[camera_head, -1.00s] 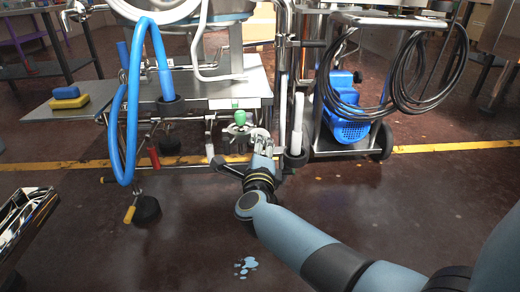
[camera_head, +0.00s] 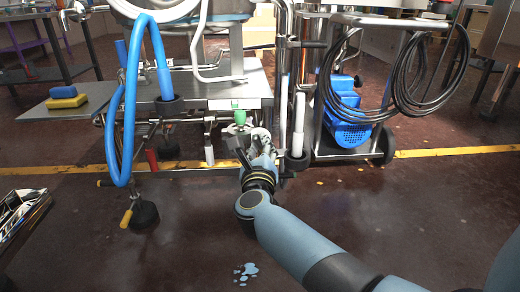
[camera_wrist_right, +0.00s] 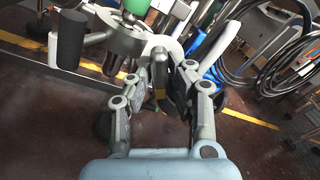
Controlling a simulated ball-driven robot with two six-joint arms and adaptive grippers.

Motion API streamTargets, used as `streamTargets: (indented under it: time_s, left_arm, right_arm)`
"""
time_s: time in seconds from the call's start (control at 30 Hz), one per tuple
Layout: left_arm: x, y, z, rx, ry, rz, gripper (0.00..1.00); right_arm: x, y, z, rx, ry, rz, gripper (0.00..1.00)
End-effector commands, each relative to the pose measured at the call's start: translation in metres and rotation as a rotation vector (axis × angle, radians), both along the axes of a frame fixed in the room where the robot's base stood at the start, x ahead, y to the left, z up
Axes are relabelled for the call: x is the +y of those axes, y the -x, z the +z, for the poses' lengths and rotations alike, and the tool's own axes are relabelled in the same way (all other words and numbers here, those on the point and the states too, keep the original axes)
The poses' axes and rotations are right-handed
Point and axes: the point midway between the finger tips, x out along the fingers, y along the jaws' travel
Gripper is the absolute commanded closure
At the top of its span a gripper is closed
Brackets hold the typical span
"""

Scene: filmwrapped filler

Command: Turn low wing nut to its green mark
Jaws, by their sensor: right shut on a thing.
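My right gripper (camera_head: 258,146) reaches up to the low metal fittings of the stand in the head view. In the right wrist view the same gripper (camera_wrist_right: 172,68) has its two fingers on either side of a small grey upright tab (camera_wrist_right: 160,76), which looks like a wing of the low wing nut. The fingers hide much of it. A round metal collar (camera_wrist_right: 118,40) is just beyond. A green knob (camera_head: 240,117) sits above the gripper in the head view; it also shows in the wrist view (camera_wrist_right: 136,7). I cannot make out a green mark. My left gripper is out of view.
A blue hose (camera_head: 115,130) hangs left of the gripper. A white upright tube (camera_head: 298,125) stands close on its right. A wheeled cart with a blue motor (camera_head: 345,125) and black cable coils (camera_head: 400,100) is farther right.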

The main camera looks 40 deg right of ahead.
Motion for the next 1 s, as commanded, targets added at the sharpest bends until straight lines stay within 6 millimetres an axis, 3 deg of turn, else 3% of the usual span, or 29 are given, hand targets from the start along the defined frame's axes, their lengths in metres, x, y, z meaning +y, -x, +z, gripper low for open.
streamTargets:
  time_s: [0.5,0.53,0.67,1.0]
  left_arm:
    - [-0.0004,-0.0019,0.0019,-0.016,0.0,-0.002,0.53]
    - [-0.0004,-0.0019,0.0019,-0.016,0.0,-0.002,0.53]
    - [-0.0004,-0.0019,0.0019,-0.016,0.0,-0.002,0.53]
    - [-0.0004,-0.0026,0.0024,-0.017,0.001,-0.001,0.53]
  right_arm:
    - [0.0006,0.0013,-0.0032,-0.006,-0.017,0.0,1.0]
    - [0.0006,0.0013,-0.0032,-0.005,-0.016,0.0,0.79]
    - [0.0005,0.001,-0.0023,-0.006,-0.015,0.0,0.62]
    - [0.0001,0.0003,0.0038,-0.01,-0.014,-0.001,0.61]
